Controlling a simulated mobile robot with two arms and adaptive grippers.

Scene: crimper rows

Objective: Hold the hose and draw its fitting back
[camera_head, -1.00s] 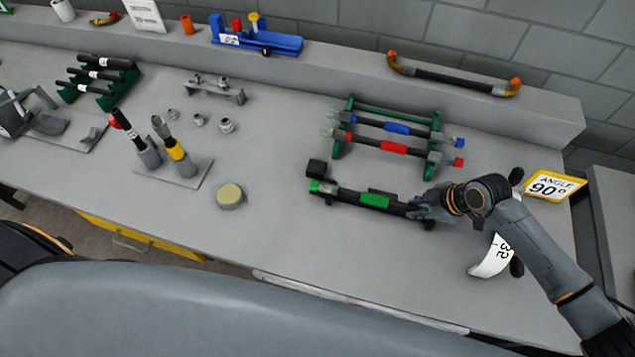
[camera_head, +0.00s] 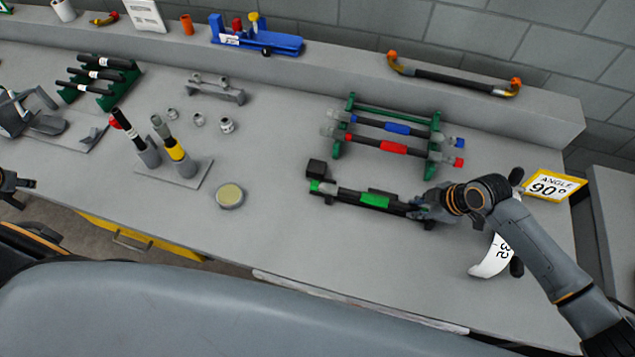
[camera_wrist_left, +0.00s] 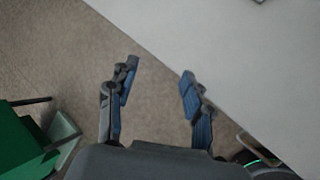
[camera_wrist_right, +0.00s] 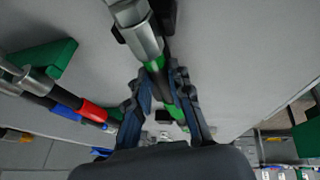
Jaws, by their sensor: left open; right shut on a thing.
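A black hose with green bands (camera_head: 345,193) lies across two low black rests at the front of the bench. My right gripper (camera_head: 428,206) is shut on its right end. In the right wrist view the hose (camera_wrist_right: 155,66) runs between my right fingers (camera_wrist_right: 158,85), with a silver fitting (camera_wrist_right: 142,38) just beyond them. The fitting is mostly hidden by my gripper in the head view. My left gripper (camera_head: 12,185) is at the far left edge of the head view. In the left wrist view it is open and empty (camera_wrist_left: 158,78), over the floor beside a bench edge.
Behind the held hose, a green rack (camera_head: 337,146) carries a blue-banded hose (camera_head: 397,128) and a red-banded hose (camera_head: 393,147). A round tin (camera_head: 230,195) and an upright tool stand (camera_head: 186,182) are further left.

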